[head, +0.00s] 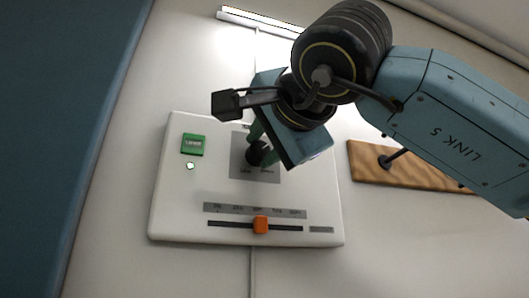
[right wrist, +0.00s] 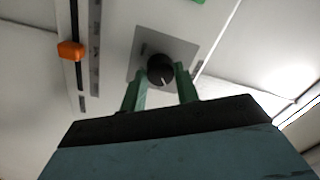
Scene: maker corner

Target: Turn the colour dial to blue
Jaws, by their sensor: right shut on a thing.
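The colour dial is a round black knob (head: 256,153) on a grey square plate (head: 240,172) of the white wall panel (head: 180,210). In the right wrist view the dial (right wrist: 161,70) shows a pale pointer line on its face. My right gripper (head: 260,150) is at the dial, with its green fingers (right wrist: 160,82) on either side, shut on it. The small labels around the dial are too small or covered to read, so I cannot tell which colour the pointer marks. My left gripper is not in view.
The panel also holds a green switch (head: 193,144), a small pale light (head: 190,166) and an orange slider (head: 260,224) on a dark track. A wooden board (head: 430,174) with a dark peg (head: 388,161) is on the wall to the right. A lit lamp (head: 258,20) is above.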

